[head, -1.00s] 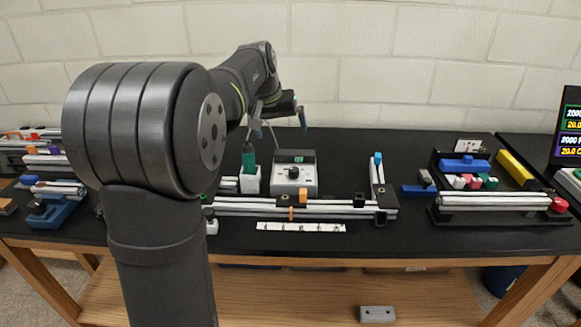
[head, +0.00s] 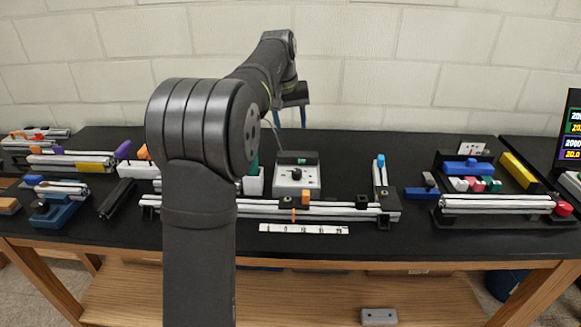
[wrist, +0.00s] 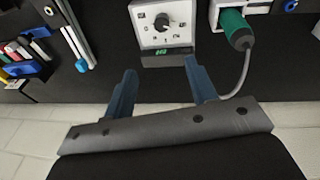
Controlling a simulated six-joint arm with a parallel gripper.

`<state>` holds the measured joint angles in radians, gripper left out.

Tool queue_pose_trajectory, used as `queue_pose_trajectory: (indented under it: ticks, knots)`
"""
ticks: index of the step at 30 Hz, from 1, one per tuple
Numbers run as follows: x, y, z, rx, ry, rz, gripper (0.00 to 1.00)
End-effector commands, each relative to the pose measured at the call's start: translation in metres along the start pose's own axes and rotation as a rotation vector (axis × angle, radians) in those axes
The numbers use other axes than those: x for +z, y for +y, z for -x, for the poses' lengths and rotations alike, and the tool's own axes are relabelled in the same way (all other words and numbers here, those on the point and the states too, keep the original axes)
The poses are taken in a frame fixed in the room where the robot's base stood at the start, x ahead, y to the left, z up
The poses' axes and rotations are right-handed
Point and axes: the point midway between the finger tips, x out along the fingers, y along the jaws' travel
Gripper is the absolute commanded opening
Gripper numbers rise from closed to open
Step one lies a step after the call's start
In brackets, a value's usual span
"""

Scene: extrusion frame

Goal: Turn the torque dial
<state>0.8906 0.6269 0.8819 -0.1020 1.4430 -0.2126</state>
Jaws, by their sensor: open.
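The torque dial is a round black knob (wrist: 161,21) on the white face of a control box (wrist: 147,38), with marks around it. In the head view the dial (head: 296,174) sits on the box's sloped face, below a small green display. My gripper (wrist: 160,68) is open and empty, its two blue fingers apart. In the wrist view the fingertips point toward the box and stay short of the dial, the display end of the box lying between. In the head view my gripper (head: 290,118) hangs above and behind the box.
A green-handled tool (wrist: 234,25) with a grey cable stands in a white holder beside the box. In the head view an extrusion rail (head: 335,210) lies in front of the box. Bare black tabletop (head: 345,160) lies between.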

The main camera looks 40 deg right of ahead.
Motion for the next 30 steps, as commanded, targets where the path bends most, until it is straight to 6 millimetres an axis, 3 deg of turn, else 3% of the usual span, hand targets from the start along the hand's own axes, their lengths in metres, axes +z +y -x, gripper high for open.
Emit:
queue_pose_trajectory:
  ticks: [6,17,30]
  knots:
    - [-0.021,0.016,-0.012,-0.104,-0.109,0.143,0.52]
    - [-0.022,0.019,-0.026,-0.159,-0.151,0.215,0.52]
    - [-0.007,0.006,-0.115,-0.159,-0.151,0.214,0.52]
